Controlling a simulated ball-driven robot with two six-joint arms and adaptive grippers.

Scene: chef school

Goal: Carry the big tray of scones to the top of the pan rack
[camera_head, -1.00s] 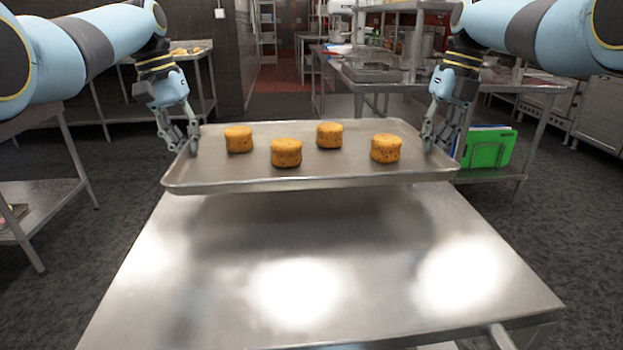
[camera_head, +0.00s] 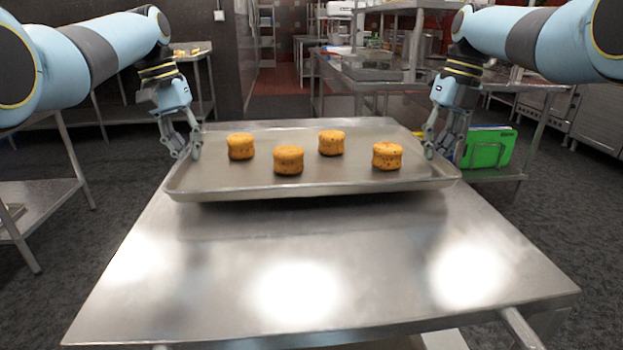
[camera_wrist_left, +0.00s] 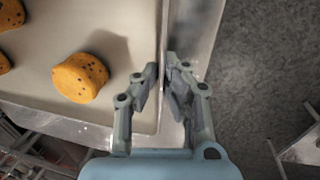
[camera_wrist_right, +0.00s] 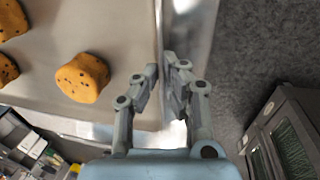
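The big metal tray (camera_head: 330,186) is level above the steel table, with a dark shadow close under its front edge. I cannot tell whether it touches the tabletop. Several round orange-brown scones (camera_head: 288,159) stand upright on it. My left gripper (camera_head: 186,152) is shut on the tray's left rim; the left wrist view shows its fingers (camera_wrist_left: 165,72) on both sides of the rim. My right gripper (camera_head: 435,150) is shut on the right rim, and its fingers (camera_wrist_right: 165,72) show likewise in the right wrist view. I cannot clearly make out the pan rack.
The bare steel table (camera_head: 330,260) fills the foreground. Another steel table (camera_head: 40,200) stands at the left. A steel bench (camera_head: 385,75) with shelves is behind at the right, with green boards (camera_head: 487,148) on its lower shelf. Dark floor is open between them.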

